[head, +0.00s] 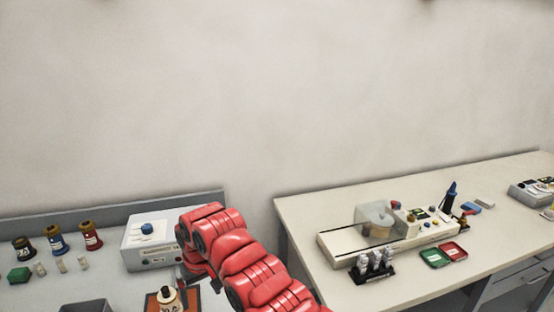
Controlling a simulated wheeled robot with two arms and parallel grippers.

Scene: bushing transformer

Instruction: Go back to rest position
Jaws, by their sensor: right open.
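My right arm is red and comes in from the bottom centre, bending down over the left table. My right gripper (201,284) is small and dark at its end, partly hidden by the arm. It is open, beside the grey-white box and just right of a cream-and-brown bushing (170,299). I see nothing between the fingers, though the view there is small. My left gripper is out of view.
The grey-white box (138,258) has a blue knob. Black (23,249), blue (57,241) and red (91,237) bushings stand at the left, near a green block (19,275) and a dark bin (86,307). A gap separates the right table (310,210), which holds a long machine (343,246).

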